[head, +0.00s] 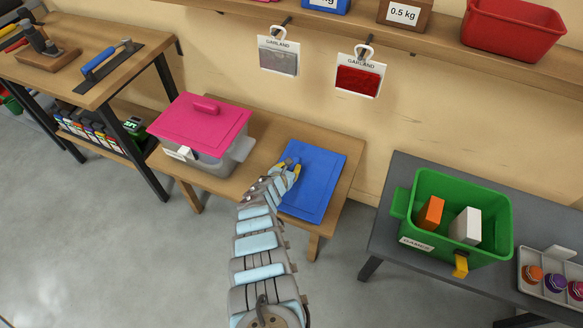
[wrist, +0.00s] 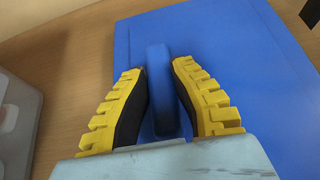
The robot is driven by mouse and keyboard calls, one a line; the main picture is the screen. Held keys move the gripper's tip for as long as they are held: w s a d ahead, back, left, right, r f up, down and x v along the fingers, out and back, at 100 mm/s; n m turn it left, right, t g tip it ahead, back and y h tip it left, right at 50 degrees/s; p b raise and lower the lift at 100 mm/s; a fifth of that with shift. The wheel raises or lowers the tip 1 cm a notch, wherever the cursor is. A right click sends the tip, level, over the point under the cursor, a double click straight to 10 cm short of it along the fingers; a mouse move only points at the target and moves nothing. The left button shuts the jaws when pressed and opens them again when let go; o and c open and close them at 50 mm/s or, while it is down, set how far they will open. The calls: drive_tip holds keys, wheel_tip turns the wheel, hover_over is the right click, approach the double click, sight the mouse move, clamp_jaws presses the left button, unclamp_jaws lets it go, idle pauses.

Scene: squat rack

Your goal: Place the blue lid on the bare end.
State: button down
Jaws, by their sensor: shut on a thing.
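The blue lid (head: 318,169) lies flat on the right part of a low wooden bench (head: 262,137). In the wrist view the lid (wrist: 220,45) fills most of the picture, with its raised blue handle (wrist: 158,75) between my fingers. My gripper (head: 291,165) is shut on that handle, and its yellow-edged fingers (wrist: 159,75) flank it on both sides. A grey bin with a pink lid (head: 205,124) stands on the left part of the same bench. Part of the blue lid is hidden behind my gripper. I cannot tell which place is the bare end.
A green bin (head: 494,255) holding an orange and a white block stands on a grey table (head: 385,240) at the right. Two garland packets hang on the wall above the bench. A tool table (head: 130,75) stands at the left.

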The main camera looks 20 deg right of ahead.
drive_tip(key=c, duration=1)
unclamp_jaws()
drive_tip(key=shift+c, duration=0.2)
drive_tip(key=shift+s+a+r+p, duration=0.25)
drive_tip(key=shift+a+r+p, duration=0.15)
drive_tip(key=shift+p, duration=0.55)
drive_tip(key=p+v, duration=0.5)
drive_tip(key=p, duration=0.1)
drive_tip(key=shift+r+p, duration=0.15)
drive_tip(key=shift+p, duration=0.15)
drive_tip(key=p+v, duration=0.4)
drive_tip(key=shift+s+a+r+p, duration=0.15)
drive_tip(key=shift+s+a+p, duration=0.35)
drive_tip(key=shift+s+p, duration=0.35)
drive_tip(key=shift+w, duration=0.2)
